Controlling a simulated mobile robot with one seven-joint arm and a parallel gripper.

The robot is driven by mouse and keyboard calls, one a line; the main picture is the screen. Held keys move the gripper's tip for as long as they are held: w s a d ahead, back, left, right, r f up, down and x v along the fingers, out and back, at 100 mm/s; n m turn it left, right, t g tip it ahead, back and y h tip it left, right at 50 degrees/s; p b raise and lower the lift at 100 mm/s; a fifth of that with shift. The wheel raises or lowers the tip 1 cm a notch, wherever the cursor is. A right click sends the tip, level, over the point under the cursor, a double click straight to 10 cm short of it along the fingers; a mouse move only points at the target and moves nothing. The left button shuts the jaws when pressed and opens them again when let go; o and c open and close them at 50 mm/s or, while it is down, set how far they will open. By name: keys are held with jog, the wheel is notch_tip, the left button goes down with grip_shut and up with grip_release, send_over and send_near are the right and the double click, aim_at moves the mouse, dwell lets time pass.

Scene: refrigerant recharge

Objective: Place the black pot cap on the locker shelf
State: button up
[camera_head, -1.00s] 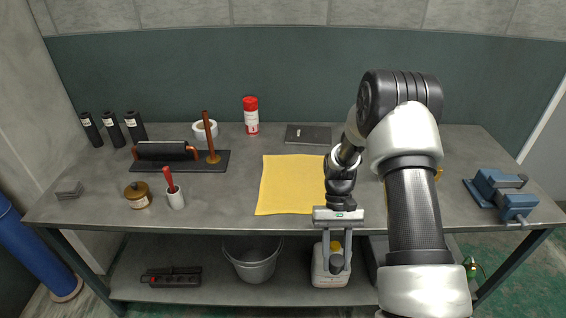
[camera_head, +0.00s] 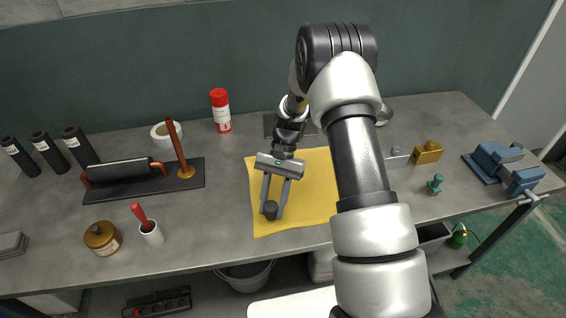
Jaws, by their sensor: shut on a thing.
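The black pot cap (camera_head: 270,210) is a small dark cylinder between the fingertips of my gripper (camera_head: 272,204). My gripper is shut on it, with the fingers pointing down toward the front of the picture. The cap appears in front of the left part of the yellow cloth (camera_head: 310,190) on the workbench; its exact height above the cloth is hard to tell. No locker shelf can be made out in this view.
The workbench (camera_head: 215,235) holds a red-capped can (camera_head: 221,112), a black stand with a roller (camera_head: 130,183), a brown jar (camera_head: 102,238), a white cup (camera_head: 152,234) and a blue vise (camera_head: 503,166). A brass block (camera_head: 427,153) stands right of my arm. A bucket (camera_head: 246,276) is below.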

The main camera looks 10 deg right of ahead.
jog(key=w+a+m+t+y, duration=0.1)
jog(key=w+m, duration=0.1)
jog(key=w+a+r+m+t+y+b, duration=0.1)
jog(key=w+a+m, duration=0.1)
jog(key=w+a+r+m+t, duration=0.1)
jog(key=w+a+m, duration=0.1)
jog(key=w+m, duration=0.1)
jog(key=shift+r+y, duration=0.15)
jog(key=shift+y, duration=0.25)
jog(key=w+a+r+m+t+b, duration=0.2)
jog(key=w+a+r+m+t, duration=0.25)
jog(key=w+m, duration=0.45)
jog(key=shift+m+t, duration=0.5)
jog(key=shift+t, duration=0.05)
jog(key=f, duration=0.5)
jog(key=s+d+f+b, duration=0.1)
jog(key=f, duration=0.2)
jog(key=shift+s+f, duration=0.1)
jog(key=shift+f, duration=0.15)
jog(key=shift+f, duration=0.25)
jog(key=o, duration=1)
jog(key=shift+r, duration=0.1)
jog(key=shift+o, duration=0.2)
